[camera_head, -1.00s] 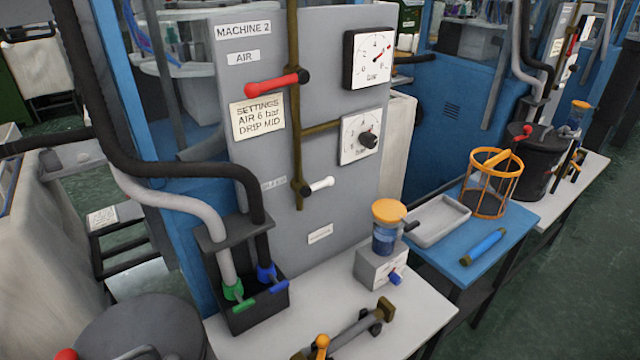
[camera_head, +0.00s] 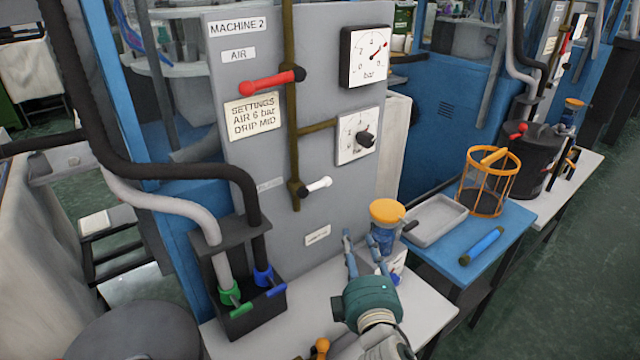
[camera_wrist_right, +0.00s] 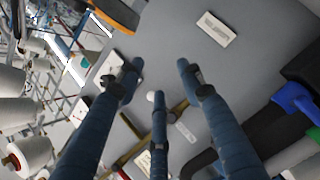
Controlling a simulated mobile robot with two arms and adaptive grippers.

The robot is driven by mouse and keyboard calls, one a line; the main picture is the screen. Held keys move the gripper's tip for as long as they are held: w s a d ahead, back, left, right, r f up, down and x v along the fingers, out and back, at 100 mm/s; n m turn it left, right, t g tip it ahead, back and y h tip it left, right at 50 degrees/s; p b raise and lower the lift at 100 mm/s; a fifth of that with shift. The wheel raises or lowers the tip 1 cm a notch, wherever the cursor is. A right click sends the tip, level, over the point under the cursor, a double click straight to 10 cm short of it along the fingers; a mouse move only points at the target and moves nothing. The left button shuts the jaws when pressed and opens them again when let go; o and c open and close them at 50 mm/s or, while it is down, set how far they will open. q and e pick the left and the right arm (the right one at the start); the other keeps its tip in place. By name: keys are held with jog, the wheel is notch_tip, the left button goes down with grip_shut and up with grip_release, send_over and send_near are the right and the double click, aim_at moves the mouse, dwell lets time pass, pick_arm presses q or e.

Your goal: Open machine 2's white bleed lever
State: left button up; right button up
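The white bleed lever (camera_head: 316,187) sits low on machine 2's grey panel (camera_head: 240,130), sticking out to the right of the brown pipe's lower end. A small label, too blurred to read, is to its left. My right gripper (camera_head: 362,243) is below and right of the lever, apart from it, with fingers spread and empty. In the right wrist view the blue fingers (camera_wrist_right: 160,85) are apart and point at the panel. A white tip, likely the lever's end (camera_wrist_right: 150,97), shows between them, partly behind the middle finger. My left gripper is not in view.
An orange-topped blue bowl unit (camera_head: 386,214) stands close behind my right gripper. A black box with green and blue couplings (camera_head: 240,310) is at left on the white table (camera_head: 290,310).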

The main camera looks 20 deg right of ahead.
aim_at(321, 185)
jog(key=w+a+r+n+t+y, duration=0.3)
jog(key=a+r+n, duration=0.2)
jog(key=r, duration=0.3)
jog(key=w, duration=0.3)
jog(key=w+p, duration=0.1)
jog(key=w, duration=0.3)
jog(key=w+r, duration=0.1)
jog(key=w, duration=0.2)
jog(key=shift+w+d, duration=0.15)
jog(key=shift+d, duration=0.25)
jog(key=shift+c, duration=0.5)
